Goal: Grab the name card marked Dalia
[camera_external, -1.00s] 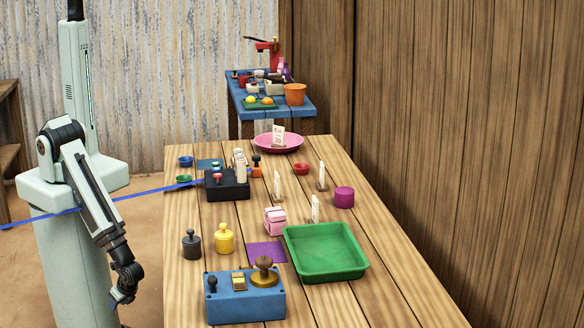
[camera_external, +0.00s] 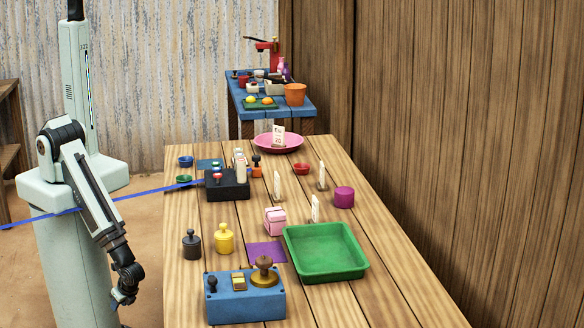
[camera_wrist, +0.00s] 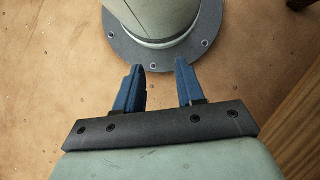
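Three small white upright cards stand on the wooden table in the outside view: a left one (camera_external: 277,185), a right one (camera_external: 322,176) and a nearer one (camera_external: 315,209). Their faces are too small and edge-on to read, so I cannot tell which is marked Dalia. Another white card with unreadable marks (camera_external: 278,136) stands at the pink plate (camera_external: 293,145). My gripper (camera_external: 122,298) hangs low, left of the table and well away from the cards. In the wrist view my gripper (camera_wrist: 160,68) has its two blue fingers apart, with nothing between them.
On the table (camera_external: 385,285) are a green tray (camera_external: 362,268), a blue box with knobs (camera_external: 230,307), a black box (camera_external: 227,190), yellow (camera_external: 224,240) and dark weights (camera_external: 192,245), pink blocks (camera_external: 275,221) and a purple cylinder (camera_external: 344,197). A wooden wall (camera_external: 470,120) stands to the right.

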